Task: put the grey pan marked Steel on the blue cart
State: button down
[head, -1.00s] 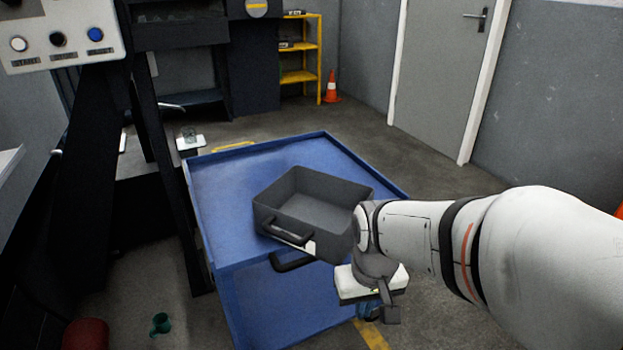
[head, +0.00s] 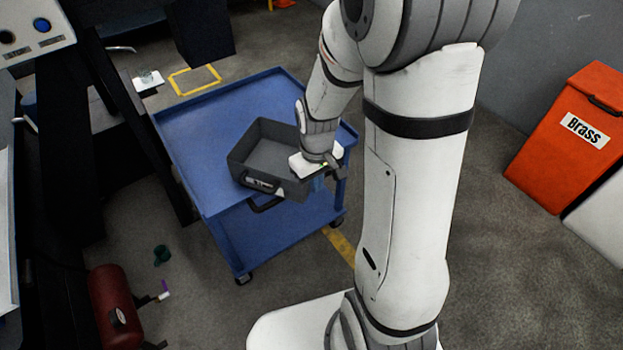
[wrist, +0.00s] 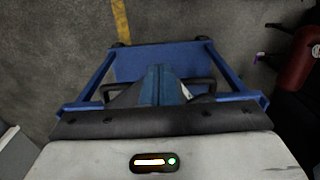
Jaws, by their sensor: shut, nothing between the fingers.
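The grey pan (head: 270,150) is an open, empty box with a dark handle and a small white label on its near side. The label is too small to read with certainty. The pan is at the near right part of the blue cart's top (head: 205,135), and its near side reaches past the cart's near edge. I cannot tell if it rests fully flat. My gripper (head: 320,182) is at the pan's near right corner, shut and empty.
The left and far parts of the cart top are clear. A dark machine stands close on the left. A red cylinder (head: 115,305) and a green cup (head: 161,255) are on the floor. An orange bin marked Brass (head: 570,138) stands right.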

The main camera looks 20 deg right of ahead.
jog(key=shift+w+a+f+b, duration=0.25)
jog(key=shift+w+f, duration=0.35)
jog(key=shift+f, duration=0.9)
jog(key=shift+w+a+f+b, duration=0.25)
jog(key=shift+w+f, duration=0.4)
jog(key=shift+f, duration=0.8)
jog(key=shift+w+a+f+b, duration=0.15)
jog(key=shift+w+f+b, duration=0.35)
jog(key=shift+f, duration=1)
jog(key=shift+w, duration=0.2)
